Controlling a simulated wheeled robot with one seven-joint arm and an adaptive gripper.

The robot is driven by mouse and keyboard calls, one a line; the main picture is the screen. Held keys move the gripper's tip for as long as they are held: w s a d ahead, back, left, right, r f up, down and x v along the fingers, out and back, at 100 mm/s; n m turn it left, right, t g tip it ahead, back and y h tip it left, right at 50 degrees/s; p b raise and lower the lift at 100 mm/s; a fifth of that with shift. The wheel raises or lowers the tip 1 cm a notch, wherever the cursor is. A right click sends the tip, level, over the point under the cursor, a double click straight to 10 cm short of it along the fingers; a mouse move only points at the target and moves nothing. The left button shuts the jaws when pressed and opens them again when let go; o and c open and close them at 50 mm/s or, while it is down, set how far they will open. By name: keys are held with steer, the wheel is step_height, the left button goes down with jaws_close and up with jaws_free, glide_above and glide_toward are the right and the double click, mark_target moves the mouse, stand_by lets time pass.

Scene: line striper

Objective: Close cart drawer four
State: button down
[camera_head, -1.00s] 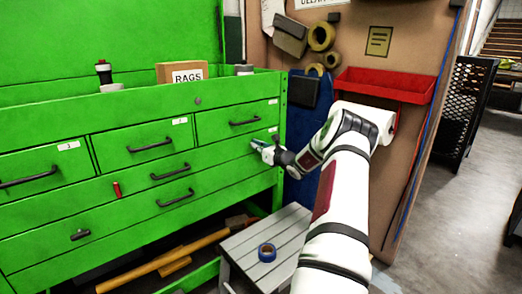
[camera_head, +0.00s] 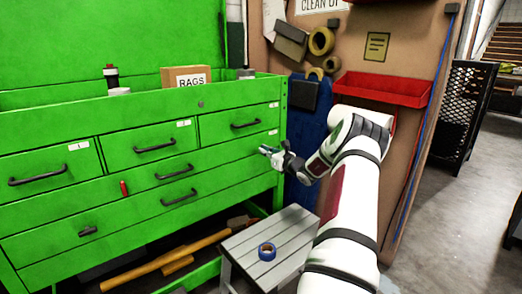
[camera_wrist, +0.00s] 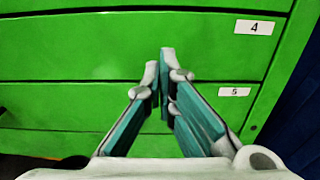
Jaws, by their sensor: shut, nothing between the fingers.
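Drawer four (camera_head: 225,158) is the wide green drawer below the top row of the cart, with a black bar handle (camera_head: 174,171). In the wrist view its face (camera_wrist: 90,45) fills the upper part, with a white "4" label (camera_wrist: 254,27). It looks about flush with its neighbours; I cannot make out a small gap. My gripper (camera_head: 265,150) is in front of the drawer's right end. In the wrist view my gripper (camera_wrist: 160,65) has its fingertips together and empty, over the drawer's lower part. I cannot tell whether they touch it.
Drawer five (camera_wrist: 75,105) lies directly below, with its own label. Small drawers make up the cart's top row. A grey stool (camera_head: 290,232) with blue tape (camera_head: 267,252) stands below my arm. A red wall tray (camera_head: 385,87) and paper roll are behind the arm.

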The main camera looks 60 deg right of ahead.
steer(key=p+v, duration=0.2)
steer(key=v, duration=0.7)
steer(key=shift+d, duration=0.15)
